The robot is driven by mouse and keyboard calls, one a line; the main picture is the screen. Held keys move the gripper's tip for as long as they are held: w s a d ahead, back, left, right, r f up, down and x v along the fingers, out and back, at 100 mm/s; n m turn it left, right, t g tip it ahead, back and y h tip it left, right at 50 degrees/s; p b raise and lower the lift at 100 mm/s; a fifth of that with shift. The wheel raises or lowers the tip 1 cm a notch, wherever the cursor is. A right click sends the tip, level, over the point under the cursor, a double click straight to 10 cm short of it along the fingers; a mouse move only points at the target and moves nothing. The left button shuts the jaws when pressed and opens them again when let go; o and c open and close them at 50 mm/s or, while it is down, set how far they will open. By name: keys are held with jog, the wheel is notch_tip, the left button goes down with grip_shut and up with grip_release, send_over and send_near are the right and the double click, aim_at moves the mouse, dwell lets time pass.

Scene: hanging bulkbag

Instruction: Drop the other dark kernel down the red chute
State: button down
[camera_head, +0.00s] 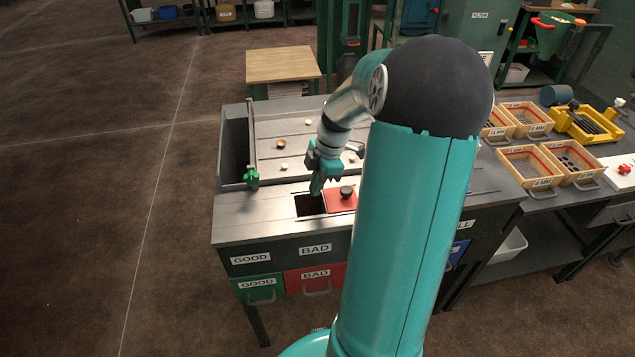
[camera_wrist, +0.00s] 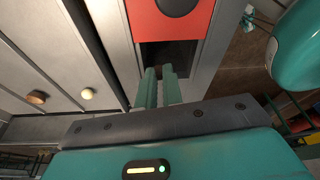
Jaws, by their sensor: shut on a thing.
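My gripper (camera_head: 316,188) points down at the dark square opening (camera_head: 308,206) of the chute in the metal top. In the wrist view my gripper's teal fingers (camera_wrist: 161,76) are close together at the edge of the same opening (camera_wrist: 168,52). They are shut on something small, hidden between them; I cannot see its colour. A red plate (camera_head: 336,205) with a black knob (camera_head: 347,192) lies beside the opening and leaves it uncovered. On the slatted tray lie a brownish kernel (camera_wrist: 37,97) and a pale kernel (camera_wrist: 88,93).
The grey sorting tray (camera_head: 300,133) behind the opening holds several scattered kernels. A green clamp-like part (camera_head: 252,176) stands at its left front corner. Below are a green GOOD drawer (camera_head: 258,288) and a red BAD drawer (camera_head: 315,278). Wooden boxes (camera_head: 530,167) stand to the right.

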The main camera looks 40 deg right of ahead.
notch_tip(320, 180, down, 5)
jog(key=shift+f, duration=0.1)
dwell(0.3)
jog(key=c, duration=1.5)
grip_release()
jog(key=shift+a, duration=0.1)
jog(key=shift+w+r, duration=0.1)
jog(key=shift+r, duration=0.15)
jog(key=v, duration=1.3)
jog(key=shift+r, duration=0.25)
